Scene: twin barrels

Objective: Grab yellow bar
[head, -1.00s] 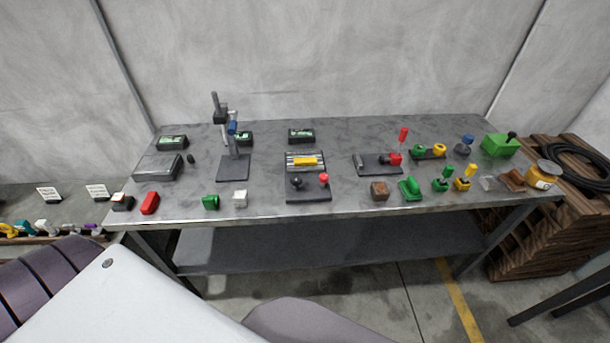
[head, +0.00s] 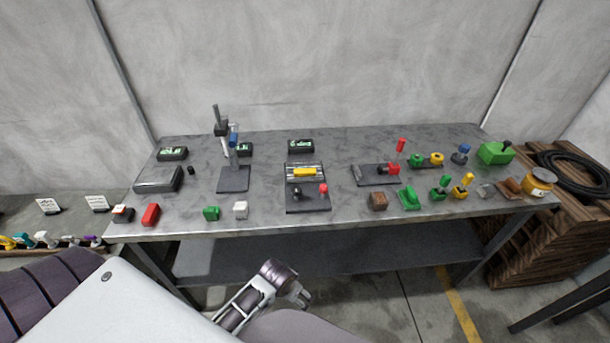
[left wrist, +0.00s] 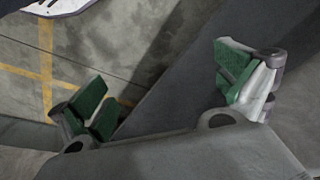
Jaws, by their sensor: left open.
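The yellow bar (head: 304,172) lies across the grey ribbed part of a black fixture (head: 308,203) in the middle of the workbench. The fixture also carries a dark knob and a red knob at its front. My left gripper (left wrist: 160,92) shows in the left wrist view with its two green-padded fingers wide apart and nothing between them. The floor lies behind it there, and the yellow bar is not in that view. In the head view, one of my arm parts shows low in front of the bench, well apart from the bar. My right gripper is not in view.
The grey bench (head: 335,220) holds a stand (head: 233,178) left of the fixture and a red-handled device (head: 377,174) to its right.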

